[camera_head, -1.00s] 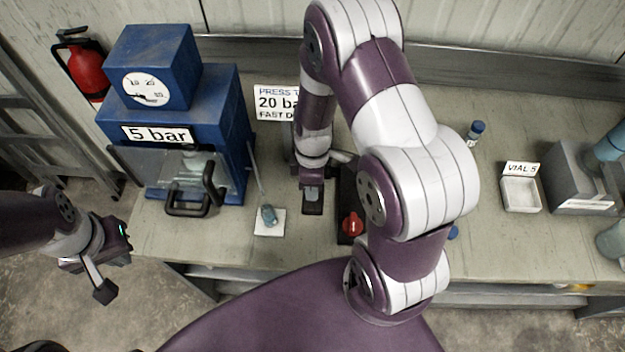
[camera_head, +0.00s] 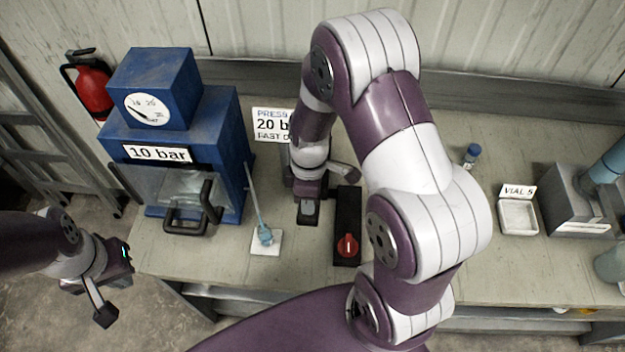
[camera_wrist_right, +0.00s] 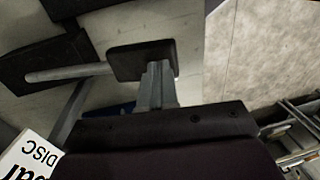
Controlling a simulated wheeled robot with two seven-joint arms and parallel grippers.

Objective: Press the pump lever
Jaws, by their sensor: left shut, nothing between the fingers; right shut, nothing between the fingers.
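The pump lever shows in the right wrist view as a pale rod (camera_wrist_right: 65,72) running to a black pad (camera_wrist_right: 130,58). The pad also shows in the head view (camera_head: 308,219), low on the bench. My right gripper (camera_head: 309,207) is shut and empty, pointing down at the pad. In the right wrist view its fingertips (camera_wrist_right: 157,72) overlap the pad; whether they touch it I cannot tell. The blue press (camera_head: 165,125) at left has a label (camera_head: 157,154) reading 10 bar and a round gauge (camera_head: 147,109). My left gripper (camera_head: 105,314) is shut and empty, left of the bench.
A thin blue-ended tool (camera_head: 264,235) leans by a white card (camera_head: 267,245). A sign (camera_head: 272,125) stands behind. A white tray (camera_head: 518,217) and vial (camera_head: 471,156) are further right.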

